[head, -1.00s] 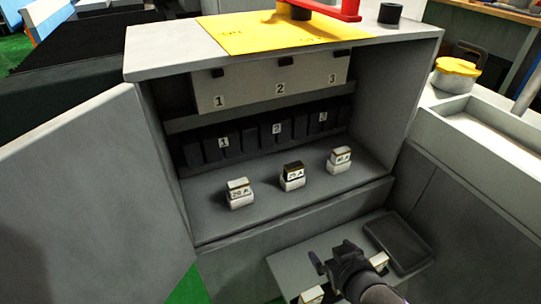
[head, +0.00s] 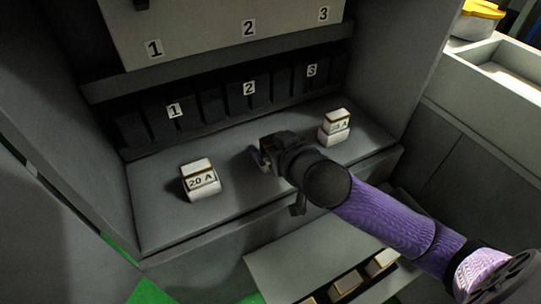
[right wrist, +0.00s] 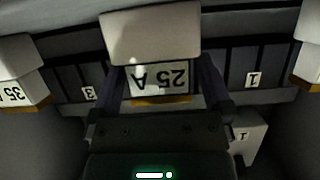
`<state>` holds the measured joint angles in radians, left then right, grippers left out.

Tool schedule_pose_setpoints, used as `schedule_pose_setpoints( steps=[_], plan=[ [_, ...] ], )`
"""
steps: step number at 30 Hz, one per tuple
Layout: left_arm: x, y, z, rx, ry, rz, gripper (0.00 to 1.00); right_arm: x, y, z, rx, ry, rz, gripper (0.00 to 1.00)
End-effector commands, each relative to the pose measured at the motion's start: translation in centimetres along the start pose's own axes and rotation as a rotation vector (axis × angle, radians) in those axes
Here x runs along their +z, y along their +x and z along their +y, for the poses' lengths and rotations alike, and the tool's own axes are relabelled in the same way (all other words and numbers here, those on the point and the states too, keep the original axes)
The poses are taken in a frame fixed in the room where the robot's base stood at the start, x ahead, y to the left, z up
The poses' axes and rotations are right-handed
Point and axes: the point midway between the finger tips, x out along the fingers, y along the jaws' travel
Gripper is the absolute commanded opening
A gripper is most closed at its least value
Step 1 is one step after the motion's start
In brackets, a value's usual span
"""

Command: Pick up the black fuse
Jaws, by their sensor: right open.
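The middle fuse, marked 25 A (right wrist: 158,78), shows upside down in the right wrist view, with a pale body, a white label and a brown edge. It is the one that looked dark-topped in the earlier head view; now my right gripper (head: 264,156) hides it there. In the right wrist view the open fingers of my right gripper (right wrist: 164,98) stand on both sides of this fuse. Whether they touch it I cannot tell. The 20 A fuse (head: 200,182) stands to the left on the cabinet shelf. My left gripper is not in view.
Another fuse (head: 335,128) stands on the shelf to the right, close to my right gripper. Dark numbered holders (head: 212,104) line the back wall. Several fuses lie on a lower tray (head: 290,268). Cabinet walls close in both sides.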

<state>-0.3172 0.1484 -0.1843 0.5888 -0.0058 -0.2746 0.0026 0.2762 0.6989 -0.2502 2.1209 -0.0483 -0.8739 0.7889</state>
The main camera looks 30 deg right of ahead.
Motion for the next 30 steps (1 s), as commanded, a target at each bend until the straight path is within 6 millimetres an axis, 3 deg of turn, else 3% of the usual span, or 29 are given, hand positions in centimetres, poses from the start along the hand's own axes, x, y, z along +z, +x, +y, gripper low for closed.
schedule_pose_setpoints(
  steps=[7, 20, 26, 30],
  plan=[
    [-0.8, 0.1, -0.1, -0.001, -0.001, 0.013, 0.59, -0.2, 0.2, 0.0, 0.001, 0.0, 0.001, 0.98],
    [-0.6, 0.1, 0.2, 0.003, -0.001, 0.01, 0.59, -0.1, 0.2, 0.0, 0.0, -0.001, 0.0, 0.09],
    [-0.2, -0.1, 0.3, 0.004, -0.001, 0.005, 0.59, -0.3, 0.1, 0.0, 0.0, -0.001, 0.001, 0.09],
    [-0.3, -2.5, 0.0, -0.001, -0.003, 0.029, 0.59, -3.5, -1.2, 0.0, 0.001, 0.0, 0.011, 0.09]
  ],
)
